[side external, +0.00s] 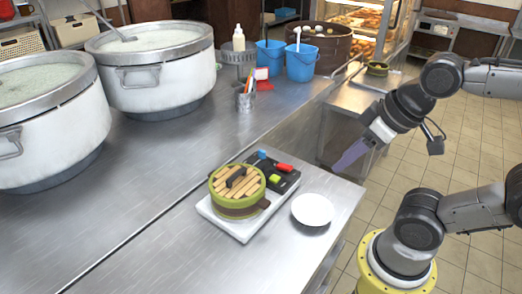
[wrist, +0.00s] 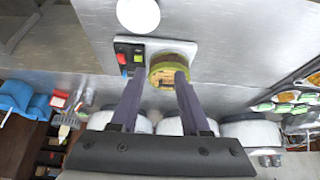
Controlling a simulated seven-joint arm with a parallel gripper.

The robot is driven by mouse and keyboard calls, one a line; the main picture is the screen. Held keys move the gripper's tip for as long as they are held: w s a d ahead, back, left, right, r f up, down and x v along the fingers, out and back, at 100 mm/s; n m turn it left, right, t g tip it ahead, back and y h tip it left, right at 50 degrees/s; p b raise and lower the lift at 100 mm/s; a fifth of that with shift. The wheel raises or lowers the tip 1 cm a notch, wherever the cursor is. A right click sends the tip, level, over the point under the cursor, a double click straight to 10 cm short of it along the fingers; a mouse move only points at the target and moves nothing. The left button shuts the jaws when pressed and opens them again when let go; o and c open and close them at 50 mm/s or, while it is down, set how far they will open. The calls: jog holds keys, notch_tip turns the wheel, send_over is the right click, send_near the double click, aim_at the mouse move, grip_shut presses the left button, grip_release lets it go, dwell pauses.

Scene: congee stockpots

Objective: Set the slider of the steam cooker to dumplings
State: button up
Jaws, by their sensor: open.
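The steam cooker (side external: 237,190) is a round green steamer with a slatted wooden lid on a white tray (side external: 232,228). Its black control panel (side external: 288,182) carries blue (side external: 261,154), red (side external: 285,167) and green (side external: 274,178) parts. Any labels are too small to read, so I cannot tell which setting the slider is at. My gripper (side external: 350,156) is open and empty, raised to the right of the cooker and apart from it. In the wrist view the steamer (wrist: 165,72) and panel (wrist: 130,58) show beyond my open fingers (wrist: 158,78), which partly overlap the steamer.
A white plate (side external: 312,209) lies right of the cooker, near the counter edge. Two large stockpots (side external: 155,72) stand at the left. Blue buckets (side external: 301,62) and a utensil holder (side external: 246,101) stand farther back. The counter left of the cooker (side external: 130,215) is clear.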

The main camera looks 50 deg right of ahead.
jog(key=w+r+n, duration=0.1)
jog(key=w+r, duration=0.4)
jog(key=r, duration=0.1)
jog(key=m+g, duration=0.1)
jog(key=g, duration=0.5)
send_over(262, 154)
notch_tip(262, 154, down, 12)
jog(key=f, duration=1.3)
jog(key=shift+w+d+f, duration=0.3)
jog(key=shift+f, duration=0.05)
grip_shut()
